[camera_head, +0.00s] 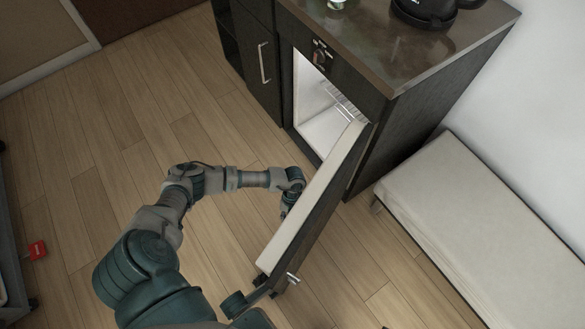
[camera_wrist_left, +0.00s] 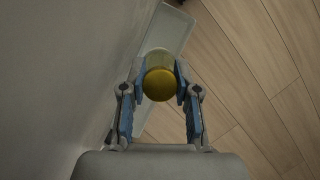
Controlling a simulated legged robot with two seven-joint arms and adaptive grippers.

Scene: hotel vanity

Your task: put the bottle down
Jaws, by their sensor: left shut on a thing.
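In the left wrist view, a bottle (camera_wrist_left: 159,84) with a round yellow-gold end facing the camera sits between the two fingers of my left gripper (camera_wrist_left: 160,72), which is shut on it. In the head view, my left gripper (camera_head: 289,202) is low beside the inner side of the open fridge door (camera_head: 312,200). The bottle cannot be made out there. Teal and dark parts of my right arm (camera_head: 240,304) show at the near end of the door. Whether its gripper is open or shut is unclear.
The lit white fridge interior (camera_head: 318,104) stands open in the dark cabinet. A black kettle (camera_head: 425,10) is on the countertop (camera_head: 405,45). A pale bench (camera_head: 480,225) is at right. The wood floor (camera_head: 110,125) at left is mostly clear; a small red object (camera_head: 37,250) is at far left.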

